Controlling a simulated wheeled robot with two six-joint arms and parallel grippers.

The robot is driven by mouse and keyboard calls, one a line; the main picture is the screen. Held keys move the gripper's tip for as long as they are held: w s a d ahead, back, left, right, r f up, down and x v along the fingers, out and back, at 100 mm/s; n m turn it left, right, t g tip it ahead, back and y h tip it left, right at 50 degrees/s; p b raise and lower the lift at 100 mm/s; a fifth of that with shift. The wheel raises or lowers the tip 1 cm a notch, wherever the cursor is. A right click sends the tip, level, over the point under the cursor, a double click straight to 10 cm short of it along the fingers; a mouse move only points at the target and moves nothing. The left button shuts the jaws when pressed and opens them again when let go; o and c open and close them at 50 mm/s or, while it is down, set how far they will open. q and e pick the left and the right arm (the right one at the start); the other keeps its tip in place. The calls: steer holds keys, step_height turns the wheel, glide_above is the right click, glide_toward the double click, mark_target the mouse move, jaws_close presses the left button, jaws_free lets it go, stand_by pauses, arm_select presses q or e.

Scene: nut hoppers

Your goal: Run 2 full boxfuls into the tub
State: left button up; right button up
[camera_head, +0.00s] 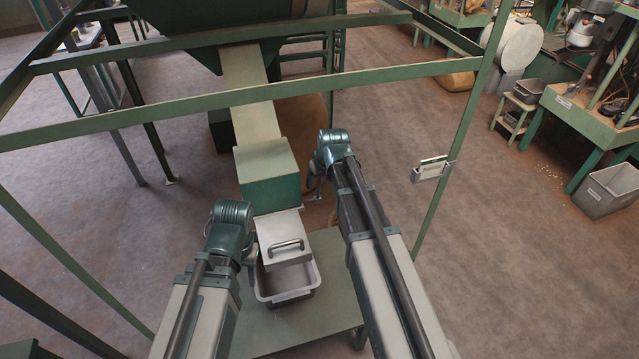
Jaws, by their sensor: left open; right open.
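A grey tub (289,293) stands on a green table below the end of a chute (249,95). A green box (270,181) sits at the chute's lower end. A light grey plate (279,228) with a dark bar handle (286,246) sticks out below the box and covers the back of the tub. The visible part of the tub looks empty; I cannot see inside the box. My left gripper (251,258) is open, left of the plate and handle, mostly hidden by its wrist. My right gripper (311,180) is open, right of the green box, partly hidden by its wrist.
The green table (315,325) has bare room around the tub. A grey bin (607,190) stands far right. Open floor lies between.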

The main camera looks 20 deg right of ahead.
jaws_close()
stand_by(1.4)
